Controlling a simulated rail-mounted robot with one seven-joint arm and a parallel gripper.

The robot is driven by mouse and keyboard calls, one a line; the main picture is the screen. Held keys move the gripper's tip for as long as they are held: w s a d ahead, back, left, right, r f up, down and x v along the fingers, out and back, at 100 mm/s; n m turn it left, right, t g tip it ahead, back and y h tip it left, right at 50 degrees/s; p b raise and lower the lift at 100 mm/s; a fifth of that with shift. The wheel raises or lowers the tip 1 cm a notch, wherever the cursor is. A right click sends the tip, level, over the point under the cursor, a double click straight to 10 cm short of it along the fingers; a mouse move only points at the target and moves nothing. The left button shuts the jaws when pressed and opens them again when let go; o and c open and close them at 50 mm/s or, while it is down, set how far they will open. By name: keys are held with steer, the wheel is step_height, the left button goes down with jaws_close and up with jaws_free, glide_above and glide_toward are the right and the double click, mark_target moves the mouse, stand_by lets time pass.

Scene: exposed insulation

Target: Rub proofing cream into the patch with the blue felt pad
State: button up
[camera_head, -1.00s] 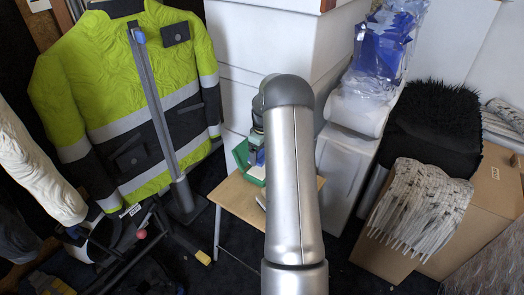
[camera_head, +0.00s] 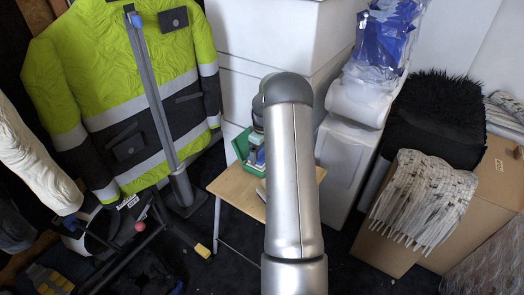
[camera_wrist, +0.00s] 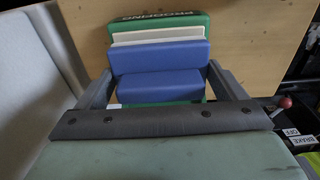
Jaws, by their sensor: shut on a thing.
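In the wrist view my gripper (camera_wrist: 160,72) points down at the small table, with one finger on either side of a blue felt pad (camera_wrist: 155,87). It is shut on this pad. Behind the pad are another blue face (camera_wrist: 160,57), a white layer (camera_wrist: 158,36) and a green holder (camera_wrist: 190,20) lettered PROOFING; whether the two blue faces are one piece I cannot tell. In the head view the green holder (camera_head: 240,146) stands on the table, partly hidden by my arm. I cannot make out the patch for certain; a yellow-green and dark jacket (camera_head: 110,95) hangs at the left.
The small wooden table (camera_head: 232,190) has bare top in front of the holder. A grey stand pole (camera_head: 150,90) crosses the jacket. White cabinets (camera_head: 260,45) rise behind, and cardboard boxes (camera_head: 450,215) with a black shaggy pile (camera_head: 435,120) stand at the right.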

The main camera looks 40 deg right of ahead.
steer(key=shift+f, duration=0.5)
stand_by(1.3)
steer(key=shift+r+p, duration=1.95)
steer(key=shift+r, duration=1.65)
